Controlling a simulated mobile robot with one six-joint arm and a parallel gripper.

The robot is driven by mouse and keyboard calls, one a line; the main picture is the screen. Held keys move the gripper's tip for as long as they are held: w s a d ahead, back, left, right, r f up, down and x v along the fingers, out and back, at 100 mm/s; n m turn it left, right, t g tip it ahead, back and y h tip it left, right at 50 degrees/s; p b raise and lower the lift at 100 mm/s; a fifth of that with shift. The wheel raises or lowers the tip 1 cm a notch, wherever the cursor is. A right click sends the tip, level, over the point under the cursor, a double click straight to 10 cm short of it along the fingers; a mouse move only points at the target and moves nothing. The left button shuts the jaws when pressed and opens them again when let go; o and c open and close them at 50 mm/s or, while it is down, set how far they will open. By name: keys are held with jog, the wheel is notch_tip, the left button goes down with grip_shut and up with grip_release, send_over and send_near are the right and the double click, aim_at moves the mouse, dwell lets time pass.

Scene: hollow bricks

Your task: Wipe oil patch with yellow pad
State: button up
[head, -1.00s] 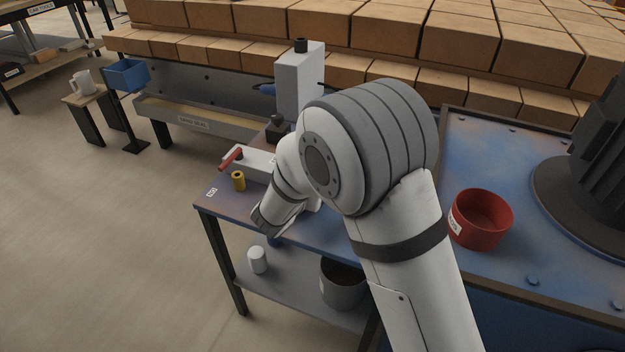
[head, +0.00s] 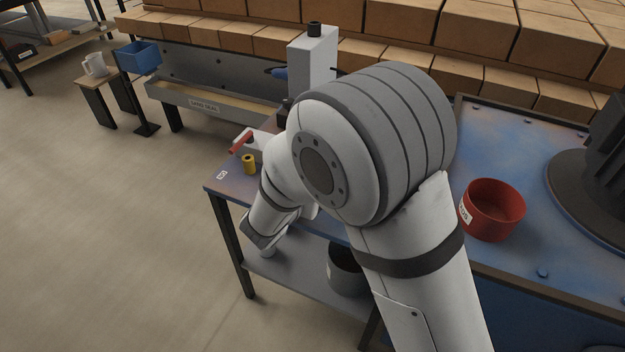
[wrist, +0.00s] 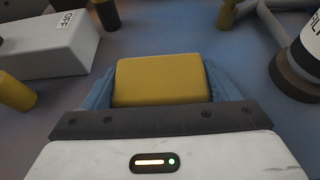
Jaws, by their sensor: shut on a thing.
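In the wrist view my gripper (wrist: 160,96) is shut on the yellow pad (wrist: 162,80), with a blue finger on each side of it. The pad is over a blue-grey worn surface; I cannot tell if it touches it. No oil patch can be made out; the pad and my gripper hide part of the surface. In the head view my arm hides the pad and the gripper's fingertips, above the front of the small bench (head: 228,185).
A yellow cylinder (head: 249,164) and a red-handled white block (head: 243,144) stand at the bench's left. In the wrist view a white box marked OFF (wrist: 45,45) is left and a labelled round container (wrist: 300,60) right. A red bin (head: 492,210) stands on the right table.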

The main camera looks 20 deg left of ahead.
jog(key=shift+s+f+b, duration=0.1)
jog(key=shift+f+b, duration=0.1)
jog(key=shift+b, duration=0.1)
jog(key=shift+r, duration=0.1)
jog(key=shift+w+d+f+b, duration=0.15)
jog(key=shift+w+b, duration=0.1)
jog(key=shift+w, duration=0.95)
jog(key=shift+w+d+f+b, duration=0.15)
jog(key=shift+w+b, duration=0.05)
jog(key=shift+w, duration=0.95)
jog(key=shift+w+d+r+b, duration=0.1)
jog(key=shift+w+b, duration=0.05)
jog(key=shift+w, duration=1.5)
jog(key=shift+w+d+r+b, duration=0.1)
jog(key=shift+w+b, duration=0.05)
jog(key=shift+w, duration=1.5)
jog(key=shift+r+p, duration=2)
jog(key=shift+r, duration=1.15)
jog(key=shift+a, duration=0.1)
jog(key=shift+r+p, duration=0.9)
jog(key=shift+r, duration=0.6)
